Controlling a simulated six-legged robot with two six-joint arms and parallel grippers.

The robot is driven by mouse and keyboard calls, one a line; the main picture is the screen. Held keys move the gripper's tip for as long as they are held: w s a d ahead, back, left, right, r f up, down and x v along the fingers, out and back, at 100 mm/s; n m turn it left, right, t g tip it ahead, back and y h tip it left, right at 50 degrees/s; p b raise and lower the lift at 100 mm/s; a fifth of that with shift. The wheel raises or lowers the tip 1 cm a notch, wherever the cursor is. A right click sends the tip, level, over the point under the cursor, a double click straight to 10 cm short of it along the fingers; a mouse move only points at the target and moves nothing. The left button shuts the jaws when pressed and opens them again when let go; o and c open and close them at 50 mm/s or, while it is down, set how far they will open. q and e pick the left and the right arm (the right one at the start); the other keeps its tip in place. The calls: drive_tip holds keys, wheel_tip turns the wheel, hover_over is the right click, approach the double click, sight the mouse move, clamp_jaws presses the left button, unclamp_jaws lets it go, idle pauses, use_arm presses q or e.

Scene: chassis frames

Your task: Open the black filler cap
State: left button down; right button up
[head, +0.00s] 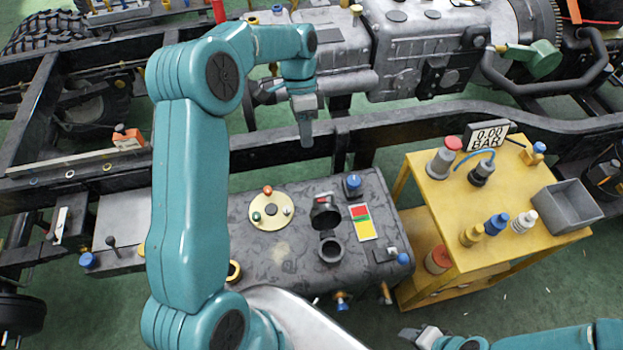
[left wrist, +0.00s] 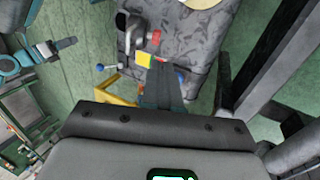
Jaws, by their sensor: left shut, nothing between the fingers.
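The black filler cap (head: 324,213) stands raised on its hinge beside the round filler neck (head: 331,249), on top of the mottled dark grey tank (head: 285,265). The neck's dark mouth shows uncovered. In the left wrist view, the cap and neck (left wrist: 136,32) show near the top, partly blended together. My left gripper (head: 306,135) is shut and empty, pointing down above the frame rail behind the tank, apart from the cap. Its fingers also show in the left wrist view (left wrist: 165,85). My right gripper (head: 415,336) is low at the bottom edge, with its fingers unclear.
A yellow cart (head: 460,205) right of the tank carries fittings, a gauge reading 0.00 BAR (head: 489,134) and a grey bin (head: 567,207). The tank top also bears a blue-topped fitting (head: 353,185) and a round cream plate (head: 271,211). A black frame rail (head: 400,125) runs behind.

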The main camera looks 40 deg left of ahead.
use_arm(q)
drive_tip(key=s+d+f+p, duration=0.1)
drive_tip(key=s+d+f, duration=0.4)
drive_tip(key=f, duration=0.3)
drive_tip(key=shift+d+p, duration=0.3)
drive_tip(key=shift+d, duration=0.15)
use_arm(e)
drive_tip(key=shift+v, duration=0.8)
